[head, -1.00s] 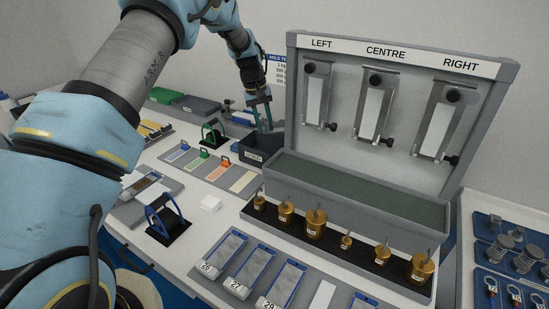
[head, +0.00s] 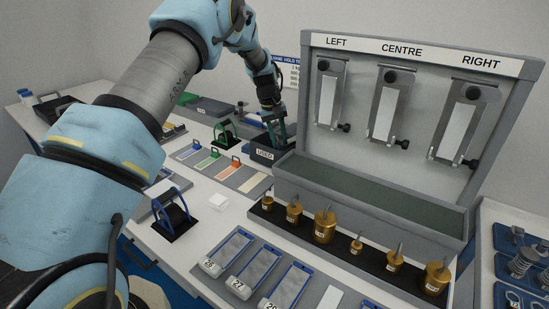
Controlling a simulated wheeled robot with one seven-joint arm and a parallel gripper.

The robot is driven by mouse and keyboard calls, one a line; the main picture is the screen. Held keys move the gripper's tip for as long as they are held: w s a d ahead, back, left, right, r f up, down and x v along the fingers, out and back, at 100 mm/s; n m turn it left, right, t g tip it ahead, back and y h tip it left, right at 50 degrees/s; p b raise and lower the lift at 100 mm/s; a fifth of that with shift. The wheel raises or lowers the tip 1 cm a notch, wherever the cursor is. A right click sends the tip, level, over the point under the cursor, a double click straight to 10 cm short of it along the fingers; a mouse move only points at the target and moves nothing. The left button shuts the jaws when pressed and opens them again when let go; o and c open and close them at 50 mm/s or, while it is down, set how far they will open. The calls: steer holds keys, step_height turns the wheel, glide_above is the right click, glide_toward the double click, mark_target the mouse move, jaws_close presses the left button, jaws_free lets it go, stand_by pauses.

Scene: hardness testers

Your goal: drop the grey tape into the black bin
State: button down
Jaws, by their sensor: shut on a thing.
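The black bin (head: 262,153), with a label reading "USED" on its front, stands at the back of the bench, left of the big grey case. My gripper (head: 278,139) is at the bin, with its green-tinted fingers pointing down at the bin's opening. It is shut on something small. I take this to be the grey tape, but it is too small and dark to make out between the fingers. The bin's inside is mostly hidden.
The grey case (head: 400,43) with three hanging clamps stands close right of the bin. Brass weights (head: 325,226) line its front. A coloured strip board (head: 211,160) and a green-handled stand (head: 224,133) lie to the left.

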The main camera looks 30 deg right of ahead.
steer(key=shift+s+a+f, duration=0.15)
steer(key=shift+f, duration=0.4)
steer(key=c, duration=0.8)
jaws_free()
steer(key=shift+c, duration=0.2)
steer(key=o, duration=0.3)
steer(key=shift+r, duration=0.15)
steer(key=b+v, duration=0.1)
steer(key=v, duration=0.4)
steer(key=b+v, duration=0.1)
steer(key=v, duration=0.5)
steer(key=shift+d+b, duration=0.25)
steer(key=shift+b, duration=0.1)
